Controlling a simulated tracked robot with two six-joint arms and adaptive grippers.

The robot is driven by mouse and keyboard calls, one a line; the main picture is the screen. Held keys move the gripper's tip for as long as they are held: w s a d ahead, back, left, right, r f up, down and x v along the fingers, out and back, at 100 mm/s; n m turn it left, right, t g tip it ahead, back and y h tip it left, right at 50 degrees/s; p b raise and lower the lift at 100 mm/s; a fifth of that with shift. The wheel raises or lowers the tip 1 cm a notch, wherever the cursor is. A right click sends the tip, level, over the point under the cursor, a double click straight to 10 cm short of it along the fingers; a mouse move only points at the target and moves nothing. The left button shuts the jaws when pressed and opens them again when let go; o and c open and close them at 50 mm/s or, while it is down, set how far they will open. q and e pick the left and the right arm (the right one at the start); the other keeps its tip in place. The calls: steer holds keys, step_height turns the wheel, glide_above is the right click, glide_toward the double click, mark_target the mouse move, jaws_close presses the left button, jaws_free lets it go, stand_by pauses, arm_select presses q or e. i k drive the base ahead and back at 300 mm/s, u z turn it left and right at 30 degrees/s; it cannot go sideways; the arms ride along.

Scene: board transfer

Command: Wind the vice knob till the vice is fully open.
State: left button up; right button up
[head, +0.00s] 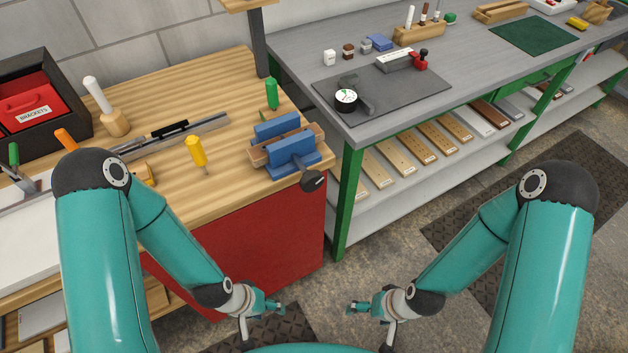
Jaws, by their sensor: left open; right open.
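The vice is blue with wooden jaw facings (290,155) and stands at the front right corner of the wooden bench. A gap shows between its jaws; I cannot tell how far open it is. Its dark round knob (313,181) sticks out past the bench's front edge. My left gripper (281,307) is open and empty, low in front of the bench's red front, well below the knob. My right gripper (352,307) is open and empty, low over the floor to the right of it. Neither gripper touches the vice.
A grey bench (300,62) with a dial gauge (346,98) on a dark mat adjoins at right. The air between my grippers and the knob is clear.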

mark_target(311, 182)
steer(key=z, duration=1.7)
steer(key=i, duration=0.1)
steer(key=u, duration=3.2)
steer(key=k, duration=0.5)
steer(key=z, duration=2.65)
steer(key=k, duration=0.1)
steer(key=u, duration=1.05)
